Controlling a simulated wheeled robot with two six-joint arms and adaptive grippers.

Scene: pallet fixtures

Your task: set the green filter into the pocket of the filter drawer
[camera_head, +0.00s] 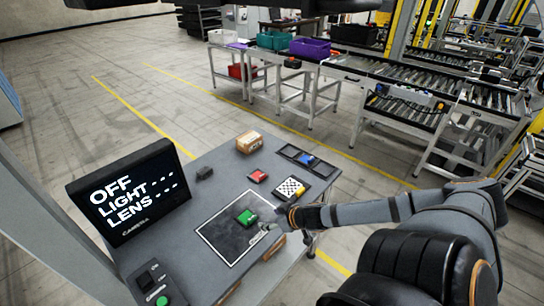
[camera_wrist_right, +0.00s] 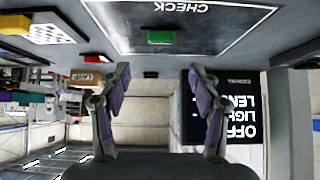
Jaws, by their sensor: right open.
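The green filter (camera_head: 247,217) is a small green block lying on a black mat (camera_head: 222,238) with a white outline. It also shows in the right wrist view (camera_wrist_right: 161,37), ahead of the fingers and apart from them. A dark tray (camera_head: 325,169) at the table's far right edge holds a blue block (camera_head: 307,160); it looks like the filter drawer, but I cannot make out its pocket clearly. My left gripper is not seen.
A red block (camera_head: 257,176), a cardboard box (camera_head: 249,142), a checkered board (camera_head: 290,188) and a small black object (camera_head: 205,173) stand on the table. A monitor (camera_head: 128,192) stands at the left. A button box (camera_head: 153,285) is at the front.

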